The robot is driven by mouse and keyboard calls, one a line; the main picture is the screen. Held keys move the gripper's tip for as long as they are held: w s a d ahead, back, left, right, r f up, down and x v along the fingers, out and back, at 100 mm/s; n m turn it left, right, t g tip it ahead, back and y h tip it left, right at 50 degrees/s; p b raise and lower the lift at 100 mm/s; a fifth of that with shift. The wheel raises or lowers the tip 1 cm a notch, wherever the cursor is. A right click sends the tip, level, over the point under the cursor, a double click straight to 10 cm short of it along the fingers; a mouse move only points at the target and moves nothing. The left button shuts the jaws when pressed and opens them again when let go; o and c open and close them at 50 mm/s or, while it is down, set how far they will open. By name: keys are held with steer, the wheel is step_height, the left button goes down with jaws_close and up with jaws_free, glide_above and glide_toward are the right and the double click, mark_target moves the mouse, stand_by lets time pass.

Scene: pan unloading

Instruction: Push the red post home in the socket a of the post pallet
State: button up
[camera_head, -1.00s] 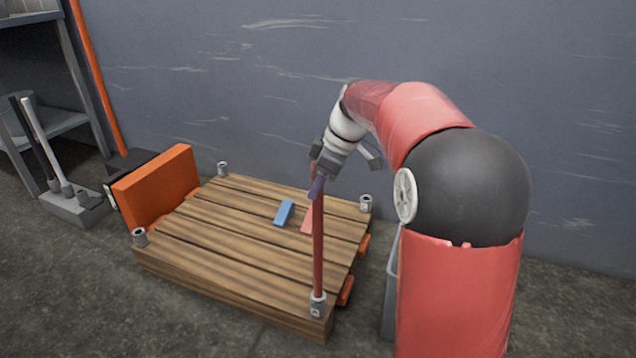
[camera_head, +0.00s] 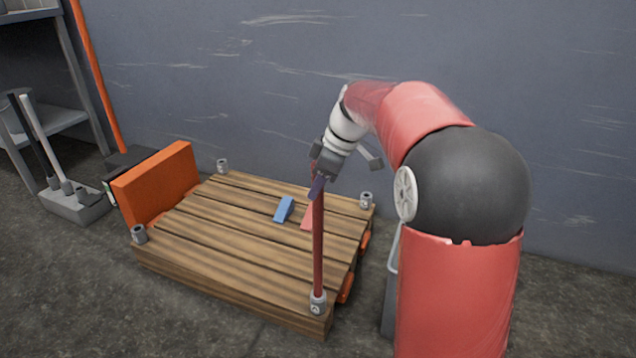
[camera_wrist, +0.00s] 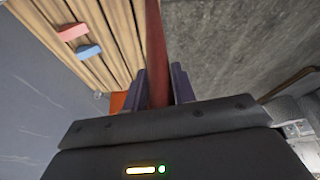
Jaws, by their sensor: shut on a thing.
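The red post (camera_head: 318,250) stands upright, its lower end in the grey socket (camera_head: 318,303) at the pallet's near right corner. The letter on that socket is too small to read, and how deep the post sits is hidden inside it. My gripper (camera_head: 317,187) is shut on the post near its upper end. In the wrist view the post (camera_wrist: 157,50) runs between the two fingers (camera_wrist: 158,88). The wooden post pallet (camera_head: 230,265) has other grey sockets at the near left (camera_head: 139,234), far left (camera_head: 222,166) and far right (camera_head: 366,199) corners, all empty.
A blue block (camera_head: 284,209) and a pink block (camera_head: 307,217) lie on the pallet. An orange panel (camera_head: 155,187) stands at its left end. The wall (camera_head: 250,90) is behind.

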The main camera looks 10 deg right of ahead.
steer(key=shift+f, duration=0.1)
steer(key=o, duration=1.1)
steer(key=p+v, duration=0.1)
steer(key=v, duration=0.6)
steer(key=shift+d+r+p, duration=0.15)
steer(key=shift+r+p, duration=0.2)
steer(key=shift+p, duration=0.05)
